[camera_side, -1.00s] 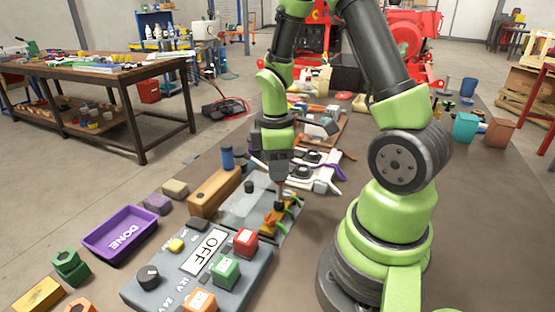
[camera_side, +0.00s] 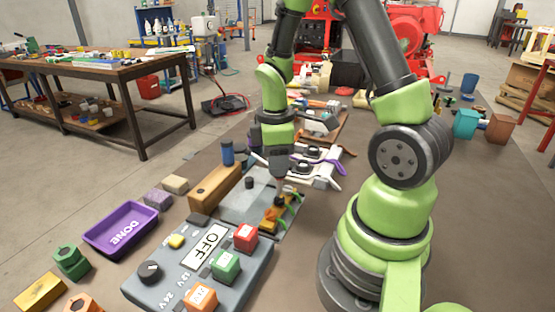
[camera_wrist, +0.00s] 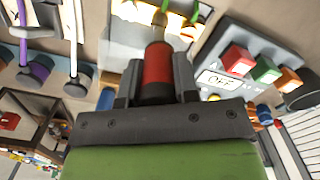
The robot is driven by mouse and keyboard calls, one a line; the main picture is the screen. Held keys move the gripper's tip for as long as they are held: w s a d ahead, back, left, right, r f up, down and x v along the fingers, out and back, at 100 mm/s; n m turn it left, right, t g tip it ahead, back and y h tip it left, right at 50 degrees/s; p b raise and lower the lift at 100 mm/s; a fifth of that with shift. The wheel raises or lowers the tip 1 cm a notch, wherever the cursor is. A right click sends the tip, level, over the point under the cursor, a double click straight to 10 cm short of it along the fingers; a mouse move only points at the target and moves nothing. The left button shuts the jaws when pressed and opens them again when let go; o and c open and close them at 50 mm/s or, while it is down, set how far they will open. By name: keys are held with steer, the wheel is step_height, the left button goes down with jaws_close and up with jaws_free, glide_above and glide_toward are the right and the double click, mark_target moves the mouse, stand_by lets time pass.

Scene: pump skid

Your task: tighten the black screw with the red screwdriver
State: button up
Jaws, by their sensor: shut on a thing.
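My gripper (camera_side: 281,172) is shut on the red screwdriver. In the wrist view, its red handle (camera_wrist: 157,66) with a black band sits between both fingers, with a brass-coloured part beyond it. The tool points down at an orange-yellow terminal block (camera_side: 270,222) with green wires, on a grey plate (camera_side: 243,212). The side view is too small to tell whether the tip touches anything. A short black round piece (camera_side: 249,183) stands on the plate left of the gripper; I cannot tell whether it is the black screw.
A wooden block (camera_side: 214,193) with a blue-handled piece (camera_side: 227,153) stands left of the plate. A grey control box (camera_side: 170,268) with an OFF display and coloured buttons is in front. A purple DONE tray (camera_side: 121,229) lies at left. White fixtures with cables stand behind the gripper.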

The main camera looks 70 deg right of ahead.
steer(key=shift+f, duration=0.8)
stand_by(0.7)
